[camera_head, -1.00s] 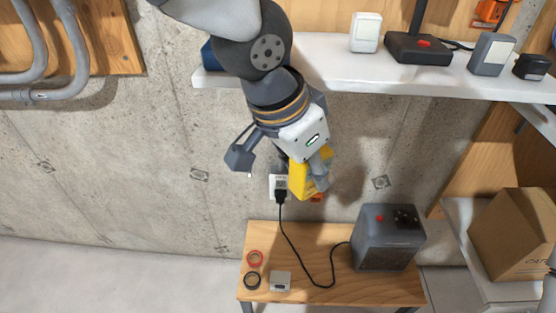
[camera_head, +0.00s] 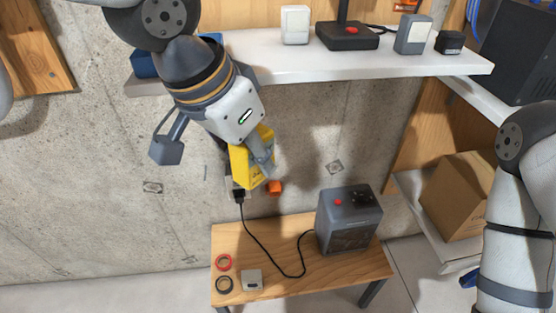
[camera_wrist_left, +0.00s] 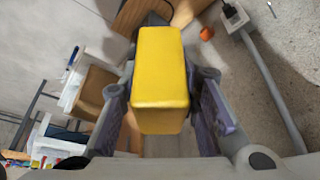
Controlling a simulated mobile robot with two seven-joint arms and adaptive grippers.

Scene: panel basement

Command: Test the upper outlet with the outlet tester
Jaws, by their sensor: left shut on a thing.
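My left gripper (camera_head: 255,157) is shut on the yellow outlet tester (camera_head: 244,166), which hangs tilted in front of the concrete wall. The tester also fills the middle of the left wrist view (camera_wrist_left: 160,75), between the two fingers. The wall outlet (camera_head: 229,187) is just below and left of the tester in the head view, its upper part hidden behind the tester. A black plug (camera_head: 239,195) with a cord sits in its lower part. In the wrist view the outlet (camera_wrist_left: 238,22) is at the top right, apart from the tester. My right gripper is out of view.
Below stands a wooden bench (camera_head: 300,282) with a grey unit (camera_head: 348,222), tape rings (camera_head: 223,262) and a small grey box (camera_head: 252,280). An orange object (camera_head: 275,188) is beside the outlet. A white shelf (camera_head: 300,70) is above. My right arm (camera_head: 515,235) is at the right.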

